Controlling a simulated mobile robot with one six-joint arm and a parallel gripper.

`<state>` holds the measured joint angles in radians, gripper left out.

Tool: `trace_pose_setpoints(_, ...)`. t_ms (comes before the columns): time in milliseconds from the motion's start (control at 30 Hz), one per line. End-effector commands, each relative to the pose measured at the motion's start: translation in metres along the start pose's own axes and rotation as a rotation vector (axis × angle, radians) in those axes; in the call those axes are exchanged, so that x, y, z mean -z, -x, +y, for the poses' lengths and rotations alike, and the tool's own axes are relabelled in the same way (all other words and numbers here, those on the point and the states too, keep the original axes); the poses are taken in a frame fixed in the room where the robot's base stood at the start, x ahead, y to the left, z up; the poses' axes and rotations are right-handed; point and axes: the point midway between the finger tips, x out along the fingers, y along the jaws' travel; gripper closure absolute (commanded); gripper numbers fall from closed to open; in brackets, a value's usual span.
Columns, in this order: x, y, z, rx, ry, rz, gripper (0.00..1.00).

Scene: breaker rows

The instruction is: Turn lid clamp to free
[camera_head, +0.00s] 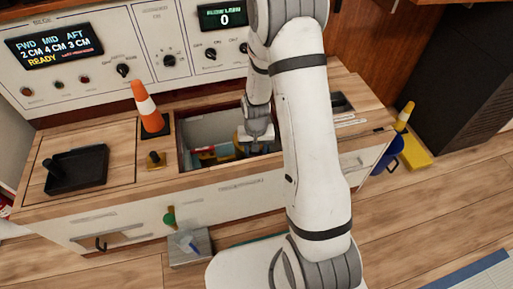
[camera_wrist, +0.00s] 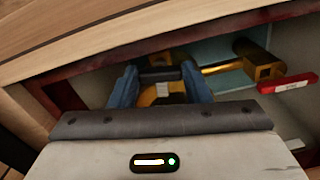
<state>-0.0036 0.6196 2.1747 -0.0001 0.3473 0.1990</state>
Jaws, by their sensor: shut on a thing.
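My gripper (camera_head: 254,138) reaches down into an open recess (camera_head: 208,128) in the wooden counter. In the wrist view its two blue fingers (camera_wrist: 160,80) are shut on a yellow part (camera_wrist: 148,97) with a pale face, mostly hidden behind the gripper body. Beside it, to the right, lies a brass-coloured block with a rod (camera_wrist: 264,68), and a red tagged bar (camera_wrist: 288,84) sticks out near it. No label shows which part is the lid clamp.
An orange-and-white cone (camera_head: 147,106) stands just left of the recess. A black tray (camera_head: 77,169) lies on the counter at left. A control panel (camera_head: 120,50) rises behind. The recess's wooden edge (camera_wrist: 120,48) runs close to the fingers.

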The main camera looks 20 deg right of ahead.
Motion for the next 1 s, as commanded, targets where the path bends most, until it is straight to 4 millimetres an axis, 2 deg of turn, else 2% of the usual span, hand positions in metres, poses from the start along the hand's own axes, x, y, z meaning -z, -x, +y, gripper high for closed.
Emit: trace_pose_setpoints(1000,0.0013,0.0015,-0.0032,0.000,-0.955,0.000,0.79)
